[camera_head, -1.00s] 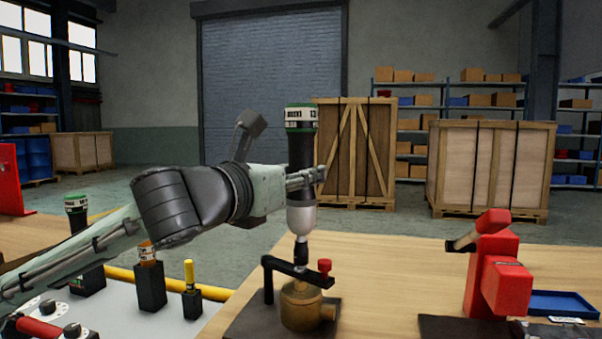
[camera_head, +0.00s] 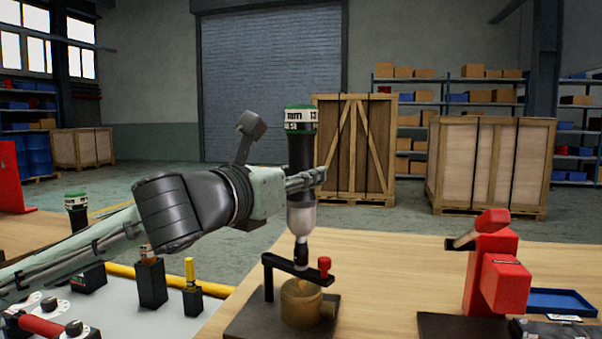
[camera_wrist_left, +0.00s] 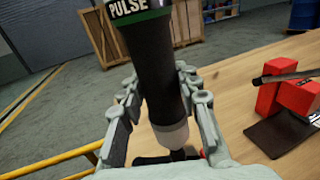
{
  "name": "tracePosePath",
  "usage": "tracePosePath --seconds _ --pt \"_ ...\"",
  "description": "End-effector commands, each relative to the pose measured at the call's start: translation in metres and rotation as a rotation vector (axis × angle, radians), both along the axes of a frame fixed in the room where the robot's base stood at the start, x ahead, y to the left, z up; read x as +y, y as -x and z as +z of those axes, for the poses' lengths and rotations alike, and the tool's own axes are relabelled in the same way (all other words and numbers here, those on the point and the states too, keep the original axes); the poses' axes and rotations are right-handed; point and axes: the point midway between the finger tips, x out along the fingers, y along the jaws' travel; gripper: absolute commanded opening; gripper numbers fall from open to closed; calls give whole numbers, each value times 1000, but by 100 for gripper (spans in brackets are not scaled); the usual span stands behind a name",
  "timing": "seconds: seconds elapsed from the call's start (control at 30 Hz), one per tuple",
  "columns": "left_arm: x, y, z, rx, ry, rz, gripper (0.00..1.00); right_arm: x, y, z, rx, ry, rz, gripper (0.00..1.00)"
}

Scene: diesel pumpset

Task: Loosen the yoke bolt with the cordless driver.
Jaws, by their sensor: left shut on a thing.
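The cordless driver (camera_head: 301,165) is a black upright cylinder with a green-and-white top band and a pale lower nose. My left gripper (camera_head: 312,180) is shut on its body; the left wrist view shows the fingers (camera_wrist_left: 162,105) on both sides of the driver (camera_wrist_left: 155,75). The driver's tip points down at the black yoke arm (camera_head: 290,266) above a brass valve body (camera_head: 302,303) on a dark plate. The yoke bolt is hidden under the tip, and I cannot tell if the tip touches it. My right gripper is not in view.
A red knob (camera_head: 324,264) stands on the yoke's right end. A red vise-like block (camera_head: 494,265) and a blue tray (camera_head: 562,303) are on the right of the bench. Black holders (camera_head: 151,284) and a yellow rail lie to the left. The bench behind the valve is clear.

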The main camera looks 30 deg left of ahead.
Motion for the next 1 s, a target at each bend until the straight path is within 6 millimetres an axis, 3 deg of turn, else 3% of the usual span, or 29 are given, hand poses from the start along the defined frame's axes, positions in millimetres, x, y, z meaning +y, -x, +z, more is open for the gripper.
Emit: tracePosePath --seconds 1.0 --pt "0 0 1 -5 -1 0 0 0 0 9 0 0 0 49"
